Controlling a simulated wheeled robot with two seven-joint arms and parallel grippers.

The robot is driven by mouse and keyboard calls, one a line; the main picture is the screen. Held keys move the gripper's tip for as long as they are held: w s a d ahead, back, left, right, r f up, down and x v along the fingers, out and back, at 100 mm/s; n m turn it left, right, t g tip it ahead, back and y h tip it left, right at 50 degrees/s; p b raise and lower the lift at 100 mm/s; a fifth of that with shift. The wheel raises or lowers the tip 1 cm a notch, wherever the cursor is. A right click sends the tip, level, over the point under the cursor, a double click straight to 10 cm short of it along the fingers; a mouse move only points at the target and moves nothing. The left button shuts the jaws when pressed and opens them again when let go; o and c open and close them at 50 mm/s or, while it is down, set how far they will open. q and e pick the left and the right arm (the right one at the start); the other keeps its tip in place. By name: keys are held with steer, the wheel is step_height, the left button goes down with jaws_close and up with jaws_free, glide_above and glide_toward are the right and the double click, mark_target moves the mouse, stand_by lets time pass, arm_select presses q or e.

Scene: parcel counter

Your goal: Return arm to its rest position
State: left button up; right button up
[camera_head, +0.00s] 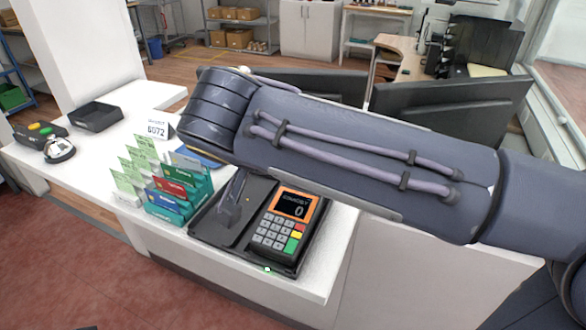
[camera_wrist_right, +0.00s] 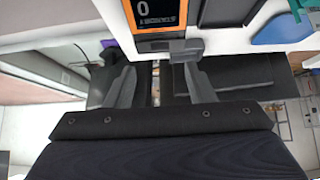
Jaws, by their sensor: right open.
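My right arm reaches in from the right across the counter in the head view and hides part of it. My right gripper (camera_head: 233,203) is mostly hidden behind the arm, with a grey finger showing over the black tray (camera_head: 206,231). In the right wrist view my right gripper (camera_wrist_right: 153,66) is open, its two grey fingers apart with nothing held between them. The orange-framed card terminal (camera_head: 284,222) stands at the tray's right side, and its screen reads 0. It also shows at the top of the right wrist view (camera_wrist_right: 150,14). My left gripper is not in view.
A rack of coloured cards (camera_head: 176,200) stands just left of the tray. Dark monitors (camera_head: 450,108) stand behind my arm.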

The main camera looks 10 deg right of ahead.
stand_by(0.3)
steer(key=s+d+f+n+g+y+p, duration=0.2)
steer(key=s+d+f, duration=0.1)
steer(key=d, duration=0.3)
steer(key=s+d+f+n+g+y+p, duration=0.1)
steer(key=s+d+f+y+p, duration=0.1)
steer(key=s+d+f, duration=0.35)
steer(key=s+d+f+n+t+y+p, duration=0.2)
steer(key=s+f+y, duration=0.1)
steer(key=s, duration=0.5)
steer(key=shift+f+y, duration=0.3)
steer(key=shift+y, duration=0.3)
